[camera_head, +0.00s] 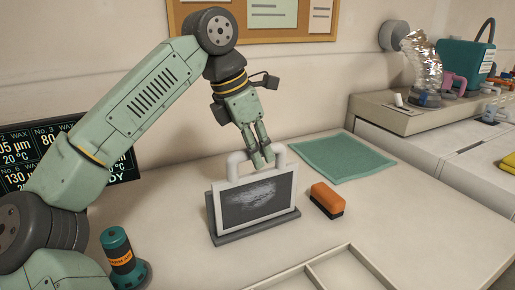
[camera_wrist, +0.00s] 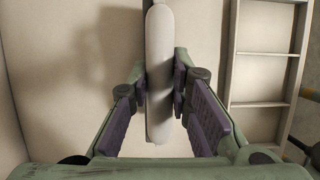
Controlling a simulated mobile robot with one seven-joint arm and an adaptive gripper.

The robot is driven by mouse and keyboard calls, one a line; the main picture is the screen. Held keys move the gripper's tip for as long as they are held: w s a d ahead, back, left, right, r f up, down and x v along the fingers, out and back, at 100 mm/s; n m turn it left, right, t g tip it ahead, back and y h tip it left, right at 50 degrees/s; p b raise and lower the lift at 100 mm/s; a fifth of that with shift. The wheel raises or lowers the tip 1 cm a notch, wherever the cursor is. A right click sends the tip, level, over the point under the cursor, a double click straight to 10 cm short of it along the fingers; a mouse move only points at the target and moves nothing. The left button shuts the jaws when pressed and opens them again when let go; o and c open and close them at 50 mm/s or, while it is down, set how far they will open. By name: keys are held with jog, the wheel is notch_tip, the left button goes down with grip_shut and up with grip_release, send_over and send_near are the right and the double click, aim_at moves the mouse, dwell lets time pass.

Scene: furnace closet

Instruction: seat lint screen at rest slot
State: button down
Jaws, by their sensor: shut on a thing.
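The lint screen (camera_head: 256,199) is a white-framed panel with dark mesh, a pale lint patch and a thick white handle (camera_head: 236,160) on top. It stands nearly upright in a dark grey slotted base (camera_head: 262,228) on the table. Whether it is fully down in the slot cannot be told. My gripper (camera_head: 262,160) comes from above and is shut on the handle. In the wrist view, the white handle (camera_wrist: 159,75) runs between the two purple-padded fingers. The slot itself is hidden behind the screen's lower edge.
An orange brush (camera_head: 327,200) lies just right of the base. A green cloth (camera_head: 340,157) lies behind it. A teal bottle (camera_head: 121,254) stands at the front left.

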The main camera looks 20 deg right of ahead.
jog(key=shift+f, duration=0.5)
jog(key=c, duration=1.4)
grip_release()
jog(key=shift+r, duration=0.1)
jog(key=shift+p+v, duration=1.6)
jog(key=shift+v, duration=2.4)
